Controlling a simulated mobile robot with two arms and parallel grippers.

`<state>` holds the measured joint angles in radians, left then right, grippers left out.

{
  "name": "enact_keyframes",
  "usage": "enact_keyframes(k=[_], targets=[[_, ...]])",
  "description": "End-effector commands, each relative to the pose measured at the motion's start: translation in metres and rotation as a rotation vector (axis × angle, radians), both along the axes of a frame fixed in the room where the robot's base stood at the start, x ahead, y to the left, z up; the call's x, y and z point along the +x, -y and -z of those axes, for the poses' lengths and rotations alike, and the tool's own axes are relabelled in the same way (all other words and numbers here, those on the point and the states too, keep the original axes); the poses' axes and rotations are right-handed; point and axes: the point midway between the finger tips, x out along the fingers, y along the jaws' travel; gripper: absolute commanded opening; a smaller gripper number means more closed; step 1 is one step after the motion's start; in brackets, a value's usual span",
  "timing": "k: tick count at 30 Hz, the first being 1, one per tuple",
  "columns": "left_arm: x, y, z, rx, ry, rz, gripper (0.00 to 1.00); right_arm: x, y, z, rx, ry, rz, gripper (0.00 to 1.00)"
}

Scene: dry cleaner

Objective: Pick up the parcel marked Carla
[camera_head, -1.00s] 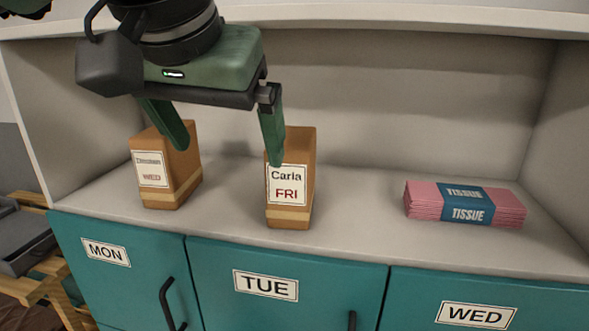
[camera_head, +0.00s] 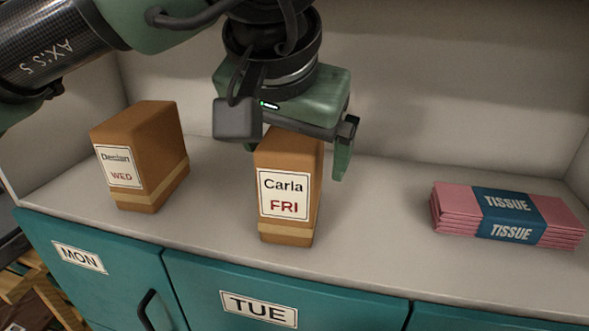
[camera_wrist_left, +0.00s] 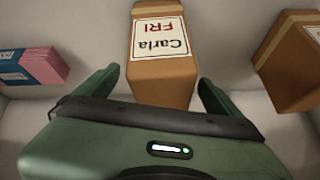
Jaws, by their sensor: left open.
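The parcel marked Carla (camera_head: 310,165) is an upright brown box with a white "Carla FRI" label. It stands on the shelf above the TUE door. My left gripper (camera_head: 297,163) is open at the top of this parcel, one finger to its right. The other finger is mostly hidden. In the left wrist view the Carla parcel (camera_wrist_left: 163,68) lies between the two spread fingers, its label upside down, with gaps on both sides. My right gripper is not in view.
A similar brown parcel marked WED (camera_head: 160,145) stands to the left; its name looks like "Declan". A pink tissue pack (camera_head: 455,207) with a blue band lies to the right. The pale shelf (camera_head: 375,225) is clear between them. Teal doors (camera_head: 200,280) are below.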

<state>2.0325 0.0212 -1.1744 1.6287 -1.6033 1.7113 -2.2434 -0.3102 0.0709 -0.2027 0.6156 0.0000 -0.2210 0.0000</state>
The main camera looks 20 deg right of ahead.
Motion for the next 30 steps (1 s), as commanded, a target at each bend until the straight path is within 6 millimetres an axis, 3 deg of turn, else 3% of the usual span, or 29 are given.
enact_keyframes(k=[6, 15, 24, 25, 30], targets=[[0.015, 0.005, 0.025, 0.000, -0.003, -0.002, 0.96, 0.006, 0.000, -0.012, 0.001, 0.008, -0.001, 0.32], [0.017, 0.006, 0.030, -0.002, -0.001, -0.001, 0.96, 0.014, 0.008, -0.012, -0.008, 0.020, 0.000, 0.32], [0.017, 0.006, 0.030, 0.000, -0.001, -0.002, 0.13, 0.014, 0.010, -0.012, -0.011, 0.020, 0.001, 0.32], [0.017, 0.006, 0.030, 0.000, -0.001, -0.002, 0.08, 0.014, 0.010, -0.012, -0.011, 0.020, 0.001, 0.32], [0.017, 0.006, 0.029, -0.001, 0.001, -0.003, 0.08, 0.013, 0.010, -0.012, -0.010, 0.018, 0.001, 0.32]])
